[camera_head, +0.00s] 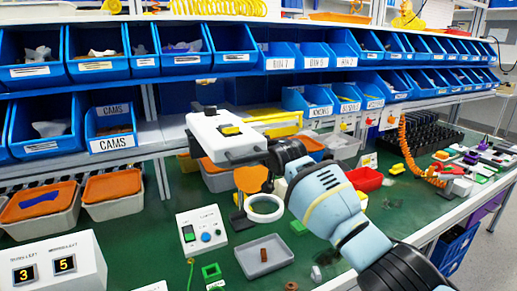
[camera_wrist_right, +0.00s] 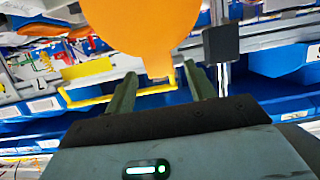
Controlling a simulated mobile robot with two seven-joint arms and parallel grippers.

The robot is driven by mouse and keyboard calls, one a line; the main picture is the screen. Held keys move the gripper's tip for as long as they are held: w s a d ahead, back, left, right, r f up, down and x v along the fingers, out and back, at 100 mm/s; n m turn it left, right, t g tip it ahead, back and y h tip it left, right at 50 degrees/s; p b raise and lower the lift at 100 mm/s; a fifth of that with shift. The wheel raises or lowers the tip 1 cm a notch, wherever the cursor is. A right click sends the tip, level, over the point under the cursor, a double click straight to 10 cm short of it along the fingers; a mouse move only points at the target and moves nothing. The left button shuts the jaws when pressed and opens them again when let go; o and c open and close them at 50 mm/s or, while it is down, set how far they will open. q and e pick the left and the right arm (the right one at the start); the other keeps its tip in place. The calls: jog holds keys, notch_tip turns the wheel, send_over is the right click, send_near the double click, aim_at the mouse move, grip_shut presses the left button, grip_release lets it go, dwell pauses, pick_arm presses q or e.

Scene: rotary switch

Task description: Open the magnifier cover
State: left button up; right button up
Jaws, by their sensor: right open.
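The magnifier shows in the head view as a white ring (camera_head: 264,208) above the green table, with its round orange cover (camera_head: 250,178) swung up behind the ring. In the right wrist view the orange cover (camera_wrist_right: 145,22) fills the top middle, its small tab pointing down. My right gripper (camera_wrist_right: 160,70) is open, its two fingers on either side of the tab. I cannot tell whether either finger touches it. In the head view my right arm comes in from the right and its fingers are largely hidden. My left gripper is not in view.
A white control box (camera_head: 202,231) with coloured buttons and a grey tray (camera_head: 263,256) stand in front of the magnifier. A red bin (camera_head: 364,179) lies to the right. Blue bins line the shelves at the back.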

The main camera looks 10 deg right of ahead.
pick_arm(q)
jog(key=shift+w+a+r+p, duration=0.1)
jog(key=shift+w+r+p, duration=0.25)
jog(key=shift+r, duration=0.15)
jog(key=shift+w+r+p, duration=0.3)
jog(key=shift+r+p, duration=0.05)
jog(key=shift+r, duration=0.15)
pick_arm(e)
jog(key=v, duration=0.4)
jog(key=shift+s+d, duration=0.15)
jog(key=shift+s, duration=0.2)
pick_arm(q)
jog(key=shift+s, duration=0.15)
pick_arm(e)
jog(key=shift+f, duration=0.1)
